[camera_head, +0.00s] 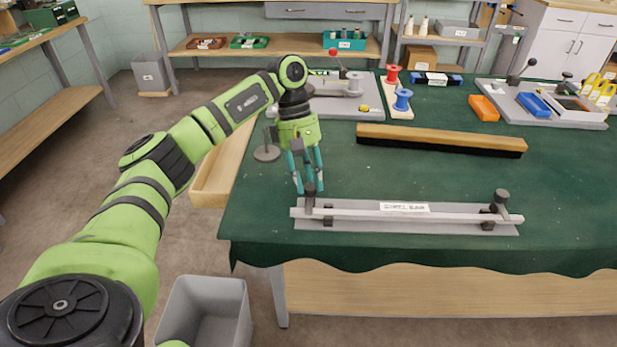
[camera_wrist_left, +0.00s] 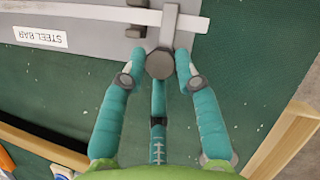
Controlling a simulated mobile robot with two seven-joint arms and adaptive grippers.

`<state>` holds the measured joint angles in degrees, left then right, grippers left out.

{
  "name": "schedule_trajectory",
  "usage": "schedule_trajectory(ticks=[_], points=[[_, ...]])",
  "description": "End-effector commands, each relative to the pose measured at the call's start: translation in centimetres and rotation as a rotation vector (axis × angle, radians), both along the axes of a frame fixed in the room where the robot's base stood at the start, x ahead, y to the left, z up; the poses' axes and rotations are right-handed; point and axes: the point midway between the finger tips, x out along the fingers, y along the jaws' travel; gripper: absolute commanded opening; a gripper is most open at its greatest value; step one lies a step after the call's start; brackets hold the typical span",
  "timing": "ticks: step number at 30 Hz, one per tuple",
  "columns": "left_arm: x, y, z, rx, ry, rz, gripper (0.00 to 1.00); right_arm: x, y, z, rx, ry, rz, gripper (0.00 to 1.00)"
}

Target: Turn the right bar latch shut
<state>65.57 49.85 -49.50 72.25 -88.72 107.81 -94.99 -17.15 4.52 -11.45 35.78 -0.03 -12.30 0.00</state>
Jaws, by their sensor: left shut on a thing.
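The left bar latch (camera_head: 309,189) stands at the left end. My left gripper (camera_head: 307,188) points down at it and is shut on its knob; in the left wrist view the latch's dark knob (camera_wrist_left: 160,64) sits between the fingertips, and its grey arm crosses the bar. My right gripper is out of view.
A long wooden brush (camera_head: 440,138) lies behind the bar. Red and blue spools (camera_head: 402,99), an orange tray (camera_head: 484,108) and a fixture board (camera_head: 550,112) stand farther back. Green cloth between the brush and bar is clear. A grey bin (camera_head: 205,310) stands on the floor.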

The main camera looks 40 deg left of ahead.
Motion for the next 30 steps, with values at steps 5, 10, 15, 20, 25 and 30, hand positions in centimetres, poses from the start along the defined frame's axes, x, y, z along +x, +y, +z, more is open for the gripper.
schedule_trajectory(ticks=[5,10,15,20,25,30], points=[[-0.3,-0.1,-0.4,0.003,0.015,-0.007,0.00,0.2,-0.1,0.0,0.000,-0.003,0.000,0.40],[-0.3,0.0,-0.4,0.003,0.015,-0.006,0.53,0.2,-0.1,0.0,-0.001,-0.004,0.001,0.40],[-0.2,0.0,-0.3,0.002,0.008,-0.003,0.53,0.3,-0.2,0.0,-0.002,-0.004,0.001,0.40],[-0.1,0.0,-0.1,0.001,0.005,-0.001,0.53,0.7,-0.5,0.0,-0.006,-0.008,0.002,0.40],[0.3,0.6,1.5,0.000,0.001,0.000,0.53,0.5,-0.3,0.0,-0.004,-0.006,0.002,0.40],[0.9,1.8,5.0,0.000,0.000,0.001,0.53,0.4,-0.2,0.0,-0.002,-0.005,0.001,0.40]])
